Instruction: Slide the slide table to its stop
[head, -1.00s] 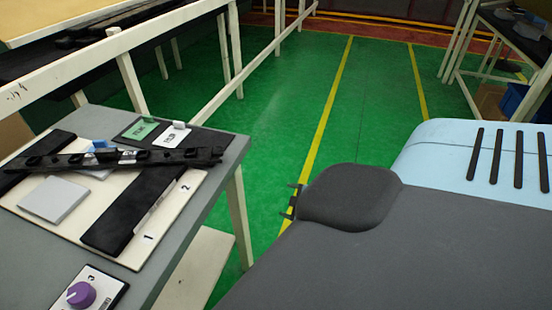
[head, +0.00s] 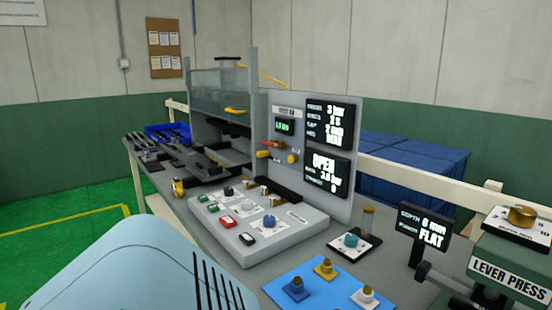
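A bench-top machine with a clear guard (head: 220,90) stands on the grey bench in the head view. A dark low fixture (head: 203,166) sits at its front opening; it may be the slide table, but its parts are too small to tell how far it is slid. A brass-coloured fitting (head: 178,188) is at its near left. A display (head: 326,172) beside the machine reads OPEN. Neither of my grippers is in view.
A sloped control box (head: 285,235) with buttons and a blue knob stands before the machine. A blue mat (head: 322,288) with several knobbed pieces lies nearer. A lever press (head: 510,268) is at right. Blue trays (head: 168,131) and dark strips are at far left.

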